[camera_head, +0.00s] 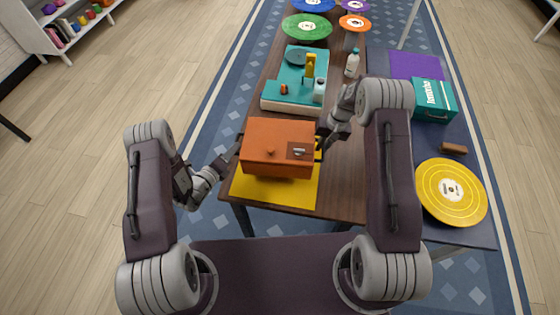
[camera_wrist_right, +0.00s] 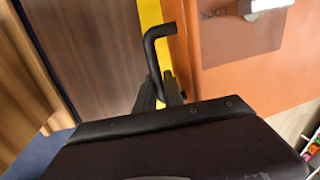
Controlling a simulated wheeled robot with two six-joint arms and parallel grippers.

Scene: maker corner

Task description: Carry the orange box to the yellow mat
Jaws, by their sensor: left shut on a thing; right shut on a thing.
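The orange box (camera_head: 278,140) is over the yellow mat (camera_head: 285,192) at the near end of the wooden table; the mat shows in front of it. I cannot tell whether its underside touches the mat. My left gripper (camera_head: 236,149) is shut on the box's left side, and my right gripper (camera_head: 321,141) is shut on its right side. The fingertips are partly hidden. The right wrist view shows the box's orange surface (camera_wrist_right: 235,75) close on the right, with a strip of yellow (camera_wrist_right: 151,14) beside it.
A teal machine (camera_head: 295,85) stands behind the box, with a bottle (camera_head: 352,63) to its right. On the blue table at right are a teal case (camera_head: 432,100), a brown block (camera_head: 453,148) and a yellow disc (camera_head: 451,192). Wooden tabletop (camera_head: 342,185) is bare right of the mat.

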